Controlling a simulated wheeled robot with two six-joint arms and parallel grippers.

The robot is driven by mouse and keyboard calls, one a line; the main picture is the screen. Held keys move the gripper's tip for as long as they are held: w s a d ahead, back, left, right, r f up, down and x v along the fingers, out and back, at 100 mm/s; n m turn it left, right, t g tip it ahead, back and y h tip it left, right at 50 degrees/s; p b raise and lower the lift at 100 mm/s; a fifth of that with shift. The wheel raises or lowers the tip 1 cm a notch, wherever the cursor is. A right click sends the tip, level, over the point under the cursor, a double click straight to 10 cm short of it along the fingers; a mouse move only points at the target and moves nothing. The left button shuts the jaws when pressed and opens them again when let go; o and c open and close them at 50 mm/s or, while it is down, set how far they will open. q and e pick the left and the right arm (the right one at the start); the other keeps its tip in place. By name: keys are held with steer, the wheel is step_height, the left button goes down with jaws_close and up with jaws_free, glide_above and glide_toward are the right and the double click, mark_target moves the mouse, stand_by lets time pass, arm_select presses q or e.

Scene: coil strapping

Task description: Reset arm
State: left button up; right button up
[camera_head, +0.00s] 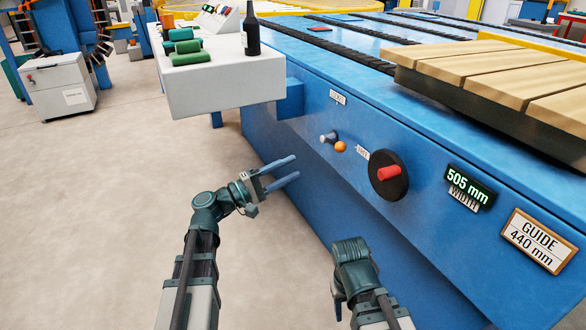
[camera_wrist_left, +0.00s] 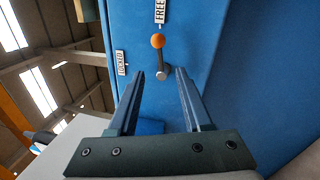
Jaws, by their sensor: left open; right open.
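My left gripper (camera_head: 296,166) is open and empty in front of the blue machine side, below and left of a small lever. The lever has an orange ball knob (camera_head: 340,147) and a grey hub (camera_head: 328,137). In the left wrist view the lever's orange knob (camera_wrist_left: 157,41) shows beyond the two open fingers (camera_wrist_left: 166,72), pointing toward the FREE label (camera_wrist_left: 160,10). The fingers look apart from the lever.
A white shelf (camera_head: 225,92) holds a dark bottle (camera_head: 251,30) and green rolls (camera_head: 190,58).

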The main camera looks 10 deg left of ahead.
arm_select(q)
steer(key=s+d+f+m+g+y+p, duration=0.2)
steer(key=s+d+f+m+g+p, duration=0.25)
steer(key=d, duration=0.25)
steer(key=s+d+f+m+g+y+p, duration=0.2)
steer(key=s+d+f+m+g+p, duration=0.1)
steer(key=s+d+g, duration=0.3)
steer(key=s+a+f+m+g+y+p, duration=0.1)
steer(key=s+f+m+g+y+p, duration=0.1)
steer(key=s+f+m+y+p, duration=0.35)
steer(key=s+a+r+y+p, duration=0.4)
steer(key=s+a+y, duration=0.15)
steer(key=y, duration=0.25)
step_height(320, 180, up, 37)
steer(key=p, duration=3.7)
steer(key=shift+d, duration=0.4)
steer(key=shift+r, duration=0.1)
